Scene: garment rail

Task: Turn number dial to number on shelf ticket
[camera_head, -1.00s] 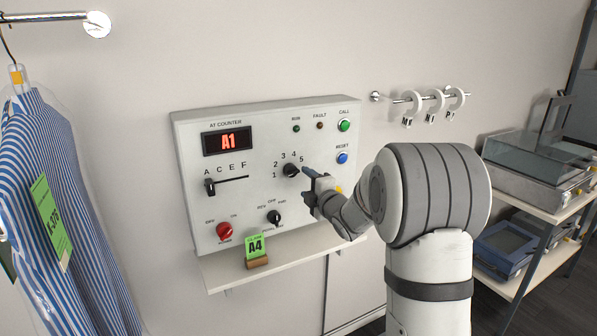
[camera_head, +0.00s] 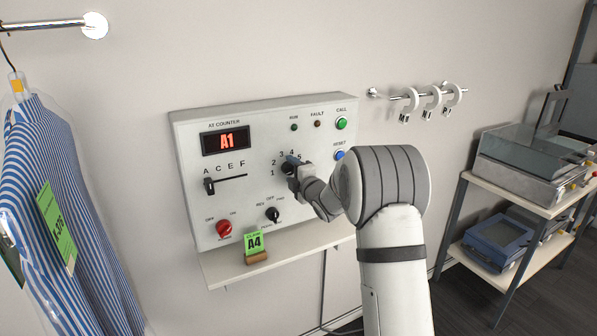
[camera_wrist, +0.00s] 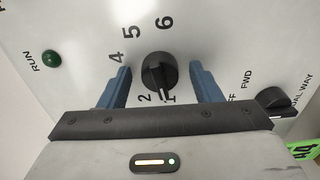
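The black number dial (camera_wrist: 158,70) sits on the panel in the wrist view, with its white pointer line toward the 1. My gripper (camera_wrist: 159,67) is open, with one blue finger on either side of the dial; I cannot tell whether they touch it. In the head view my gripper (camera_head: 292,165) is at the panel and largely covers the dial (camera_head: 287,168). The red display (camera_head: 227,141) reads A1. The green shelf ticket (camera_head: 254,243) reads A4 and stands on the small shelf (camera_head: 290,254) below the panel.
The letter slider (camera_head: 209,186) stands at A. A red knob (camera_head: 224,228) and a black mode knob (camera_head: 272,214) lie below the dial. Green (camera_head: 341,123) and blue (camera_head: 339,155) buttons are at the right. A bagged striped shirt (camera_head: 60,200) hangs at the left.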

